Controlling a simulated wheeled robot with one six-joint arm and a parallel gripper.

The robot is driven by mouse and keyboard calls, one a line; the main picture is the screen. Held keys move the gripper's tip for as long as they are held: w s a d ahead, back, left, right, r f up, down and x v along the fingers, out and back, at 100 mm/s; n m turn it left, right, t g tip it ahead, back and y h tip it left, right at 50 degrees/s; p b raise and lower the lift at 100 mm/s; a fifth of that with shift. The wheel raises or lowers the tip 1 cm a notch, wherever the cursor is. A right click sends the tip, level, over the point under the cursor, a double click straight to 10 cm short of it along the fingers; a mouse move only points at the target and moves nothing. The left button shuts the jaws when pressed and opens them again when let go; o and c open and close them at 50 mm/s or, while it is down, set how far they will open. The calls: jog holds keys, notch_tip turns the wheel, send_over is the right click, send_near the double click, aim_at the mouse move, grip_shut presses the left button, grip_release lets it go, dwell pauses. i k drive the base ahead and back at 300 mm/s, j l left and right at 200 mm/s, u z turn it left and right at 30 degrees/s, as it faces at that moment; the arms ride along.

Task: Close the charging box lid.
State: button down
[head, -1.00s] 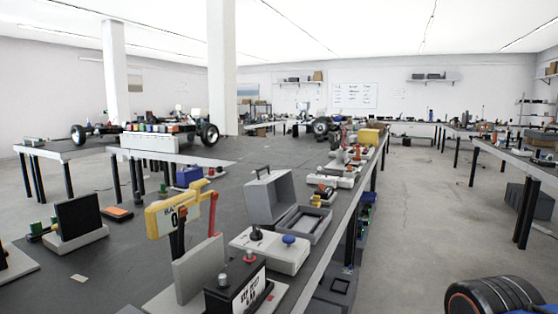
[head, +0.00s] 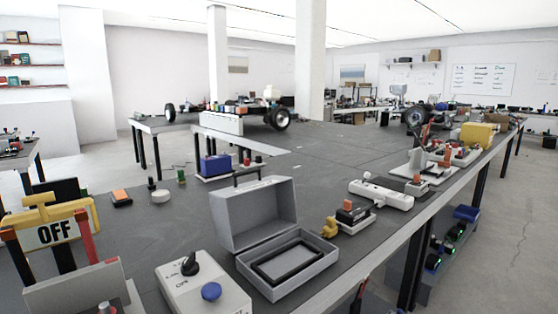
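The charging box is a grey case standing open near the table's front edge in the head view. Its lid (head: 253,212) is raised upright at the back, with a dark handle on top. Its lower tray (head: 320,262) lies flat and shows a dark rectangular frame (head: 290,262) inside. My gripper is not in the head view, so its place and state cannot be seen.
A white control box (head: 203,288) with a black knob and blue button stands in front of the case. A yellow-framed OFF sign (head: 54,233) is at left. A small orange-topped device (head: 352,213) and a white strip (head: 381,194) lie to the right. Open floor (head: 500,240) lies beyond the table's right edge.

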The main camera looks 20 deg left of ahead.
aim_at(245, 215)
jog(key=i+l+u, duration=0.15)
jog(key=u, duration=0.2)
jog(key=i+l+u, duration=0.1)
jog(key=l+u, duration=0.65)
jog(key=i, duration=0.05)
